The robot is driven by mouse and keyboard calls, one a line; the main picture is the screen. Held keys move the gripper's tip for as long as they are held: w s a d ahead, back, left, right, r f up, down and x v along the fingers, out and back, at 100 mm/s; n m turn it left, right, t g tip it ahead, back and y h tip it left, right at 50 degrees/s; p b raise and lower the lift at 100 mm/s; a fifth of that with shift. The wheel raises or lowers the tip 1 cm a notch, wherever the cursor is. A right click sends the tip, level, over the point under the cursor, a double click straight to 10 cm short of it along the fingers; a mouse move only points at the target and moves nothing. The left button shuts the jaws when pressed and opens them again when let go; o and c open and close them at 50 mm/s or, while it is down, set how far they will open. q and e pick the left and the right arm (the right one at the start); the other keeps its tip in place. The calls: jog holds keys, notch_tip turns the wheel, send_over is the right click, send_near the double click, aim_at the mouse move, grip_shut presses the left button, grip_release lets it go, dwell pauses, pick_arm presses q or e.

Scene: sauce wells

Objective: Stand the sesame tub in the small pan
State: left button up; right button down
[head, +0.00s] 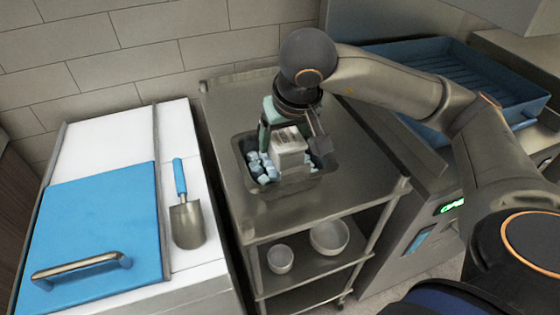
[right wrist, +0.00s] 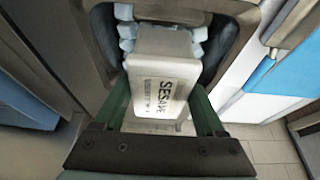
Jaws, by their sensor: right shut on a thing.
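The white sesame tub (head: 289,150) is between the fingers of my right gripper (head: 292,137), which is shut on it. In the right wrist view, the tub (right wrist: 163,82) shows its SESAME label between the two green fingers (right wrist: 162,108). The tub is at the dark small pan (head: 322,172) on the steel cart, with pale blue cubes (head: 262,167) beside it. The pan's wall (right wrist: 219,62) also shows around the tub in the right wrist view. The tub's base is hidden, so I cannot tell whether it touches the pan's floor. My left gripper is not in view.
The steel cart (head: 235,200) has bare top around the pan and bowls (head: 329,237) on its lower shelf. At left, a white chest (head: 110,140) carries a blue lid (head: 95,225) and a scoop (head: 186,220). A blue tray (head: 470,85) stands at the back right.

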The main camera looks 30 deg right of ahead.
jog(key=shift+f, duration=0.8)
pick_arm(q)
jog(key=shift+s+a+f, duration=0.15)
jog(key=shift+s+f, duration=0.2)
pick_arm(e)
jog(key=shift+f, duration=1.7)
jog(key=shift+f+b, duration=0.15)
jog(key=shift+b, duration=0.25)
jog(key=shift+c, duration=2.1)
grip_release()
jog(key=o, duration=0.4)
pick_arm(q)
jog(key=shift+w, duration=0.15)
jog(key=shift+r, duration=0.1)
